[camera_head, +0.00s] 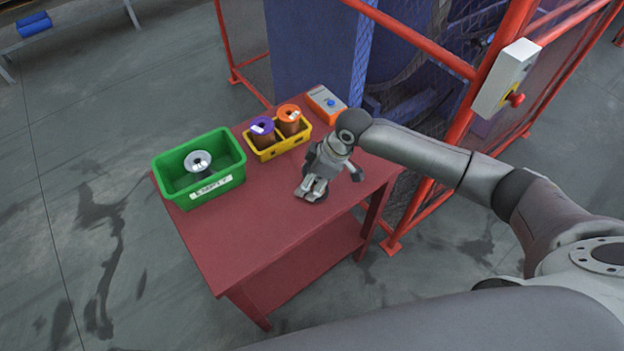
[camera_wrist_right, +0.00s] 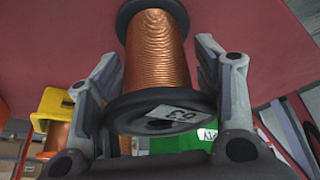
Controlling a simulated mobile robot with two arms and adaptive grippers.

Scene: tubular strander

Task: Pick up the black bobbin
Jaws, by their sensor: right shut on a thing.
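The black bobbin (camera_wrist_right: 158,55) fills the middle of the right wrist view. It has black flanges, a copper wire winding and a white label on the near flange. My right gripper (camera_wrist_right: 157,62) has one finger on each side of it and is shut on it. In the head view my right gripper (camera_head: 313,188) is over the right part of the red table and hides most of the bobbin; only a dark flange edge shows beneath. I cannot tell whether the bobbin touches the tabletop. My left gripper is not in view.
On the red table (camera_head: 250,235) stand a green bin (camera_head: 216,190) holding a grey spool (camera_head: 199,163), and a yellow bin (camera_head: 268,153) with purple (camera_head: 262,127) and orange (camera_head: 289,113) bobbins. Red fencing (camera_head: 420,45) borders the table. The front tabletop is clear.

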